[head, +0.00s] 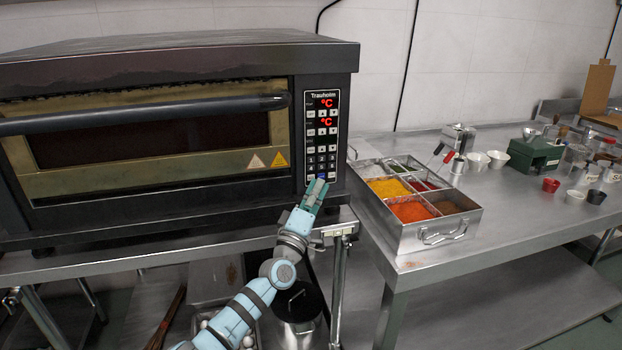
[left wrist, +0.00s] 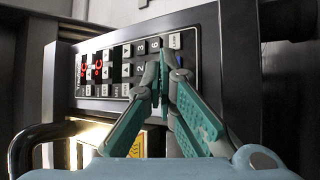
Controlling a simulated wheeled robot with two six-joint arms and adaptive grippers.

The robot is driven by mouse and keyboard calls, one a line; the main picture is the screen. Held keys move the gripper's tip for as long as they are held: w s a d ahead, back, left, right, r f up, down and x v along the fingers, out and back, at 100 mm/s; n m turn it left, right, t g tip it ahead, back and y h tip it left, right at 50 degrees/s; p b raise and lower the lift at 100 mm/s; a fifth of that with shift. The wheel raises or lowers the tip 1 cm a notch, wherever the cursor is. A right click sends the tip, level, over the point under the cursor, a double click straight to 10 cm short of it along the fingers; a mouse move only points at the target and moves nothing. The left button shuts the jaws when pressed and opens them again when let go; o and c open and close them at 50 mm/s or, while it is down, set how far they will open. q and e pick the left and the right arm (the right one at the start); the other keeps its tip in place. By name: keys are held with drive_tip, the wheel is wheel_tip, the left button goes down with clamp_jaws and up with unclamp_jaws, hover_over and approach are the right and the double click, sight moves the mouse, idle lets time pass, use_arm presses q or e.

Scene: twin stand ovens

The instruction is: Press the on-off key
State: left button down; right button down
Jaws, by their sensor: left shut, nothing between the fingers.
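The oven's control panel (head: 322,130) has a red lit display and rows of white keys, and it fills the middle of the left wrist view (left wrist: 118,72). A blue key (head: 323,176) shows at the panel's bottom, just above my fingertips; I cannot read its label. My left gripper (head: 316,186) is shut and empty, with its tips at the lower end of the panel. In the left wrist view the gripper (left wrist: 161,52) hides part of the lower keys. Whether the tips touch a key I cannot tell. My right gripper is not in view.
The oven (head: 150,120) has a long dark door handle (head: 140,112) left of the panel. A steel tray of coloured spices (head: 425,236) stands close on the right, on a steel table (head: 535,215). Small cups and a green box (head: 535,155) stand farther right.

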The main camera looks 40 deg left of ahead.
use_arm(q)
drive_tip(key=shift+a, duration=0.1)
idle(0.8)
drive_tip(key=shift+w+a+b, duration=0.2)
drive_tip(key=shift+w+b, duration=0.05)
drive_tip(key=shift+b, duration=0.05)
drive_tip(key=shift+w+a+b, duration=0.15)
drive_tip(key=shift+a+b, duration=0.1)
drive_tip(key=shift+b, duration=0.05)
idle(0.5)
idle(0.3)
drive_tip(key=shift+s+d+p, duration=0.45)
drive_tip(key=shift+d+p, duration=0.15)
drive_tip(key=shift+p, duration=0.2)
